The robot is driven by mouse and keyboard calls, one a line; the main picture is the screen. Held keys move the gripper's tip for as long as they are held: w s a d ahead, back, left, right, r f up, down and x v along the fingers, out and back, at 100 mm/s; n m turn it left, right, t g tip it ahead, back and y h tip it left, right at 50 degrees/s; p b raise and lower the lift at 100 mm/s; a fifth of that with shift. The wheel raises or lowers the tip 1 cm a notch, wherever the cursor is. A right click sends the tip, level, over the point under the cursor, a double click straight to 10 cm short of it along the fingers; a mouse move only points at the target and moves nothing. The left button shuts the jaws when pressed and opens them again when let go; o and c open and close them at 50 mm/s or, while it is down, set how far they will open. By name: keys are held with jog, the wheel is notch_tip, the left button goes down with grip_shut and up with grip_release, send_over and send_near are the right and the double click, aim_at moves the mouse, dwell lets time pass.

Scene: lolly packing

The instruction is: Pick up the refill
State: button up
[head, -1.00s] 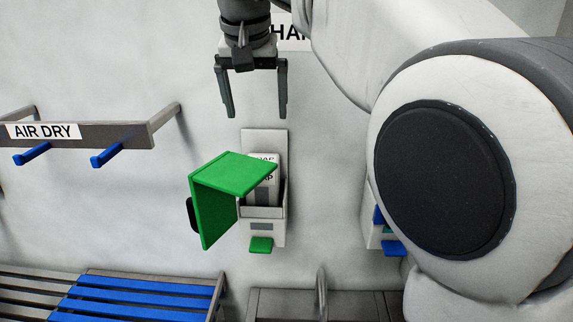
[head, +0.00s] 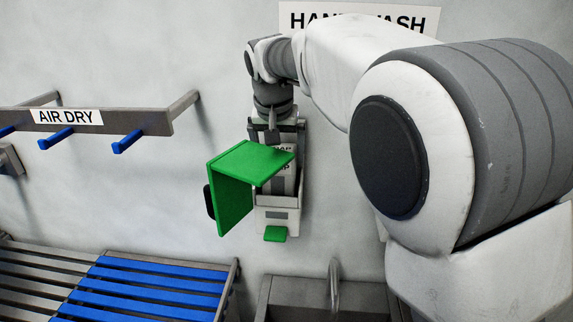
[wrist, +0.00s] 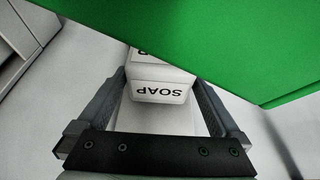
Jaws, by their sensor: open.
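The refill (head: 283,181) is a pale pack with dark lettering, upright in the white wall dispenser (head: 277,217). The dispenser's green cover (head: 232,195) is swung open to the left and hides part of the refill and my gripper. In the wrist view the refill (wrist: 160,88) reads SOAP and lies between my fingers. My gripper (wrist: 160,80) is open, pointing down, with one finger on each side of the refill and visible gaps beside it. In the head view my gripper (head: 279,150) is at the top of the dispenser, partly behind the cover.
The green cover (wrist: 210,40) fills the upper right of the wrist view, close to the right finger. An AIR DRY rack (head: 150,122) with blue pegs is on the wall at left. A blue slatted bench (head: 150,285) and a grey sink (head: 300,295) are below.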

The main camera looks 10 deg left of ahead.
jog(key=shift+w+f, duration=0.15)
jog(key=shift+f, duration=0.25)
jog(key=c, duration=1.1)
jog(key=shift+o, duration=0.2)
jog(key=shift+r, duration=0.1)
notch_tip(320, 180, up, 18)
jog(key=p, duration=0.2)
